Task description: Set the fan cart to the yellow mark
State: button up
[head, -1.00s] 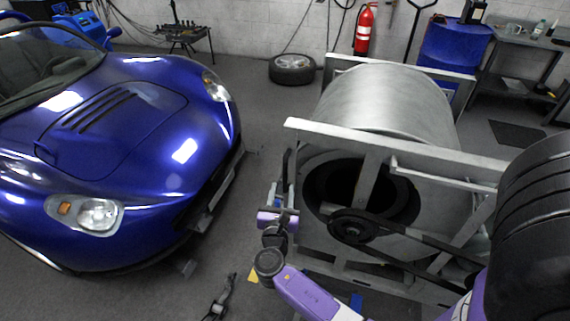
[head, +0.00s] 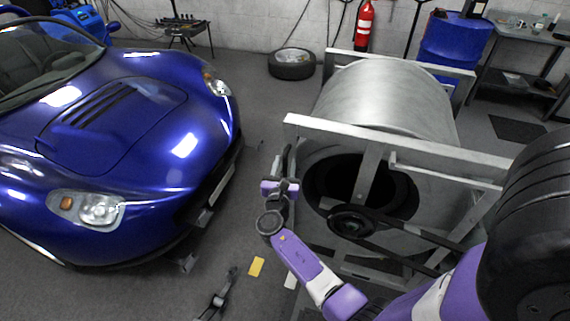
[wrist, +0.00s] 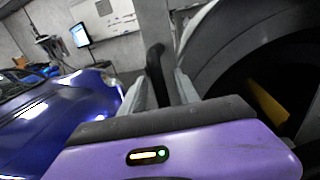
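The fan cart is a big grey metal drum in a frame (head: 300,121), with a belt and pulley on its near side. It stands right of centre in the head view. A yellow mark (head: 257,266) lies on the floor left of the cart's near-left corner. In the wrist view, a dark curved bar (wrist: 156,72) rises between my two grey fingers (wrist: 162,92). I cannot tell whether the fingers press on it. The cart's lower left part is partly hidden by my arm.
A blue car (head: 120,150) stands on the left, with a floor gap between it and the cart. A dark stand-like object (head: 217,298) lies on the floor near the front. A tyre (head: 292,64), fire extinguisher (head: 364,25), blue drum (head: 453,42) and bench (head: 520,38) line the back.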

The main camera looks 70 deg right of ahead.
grip_shut()
dwell(1.3)
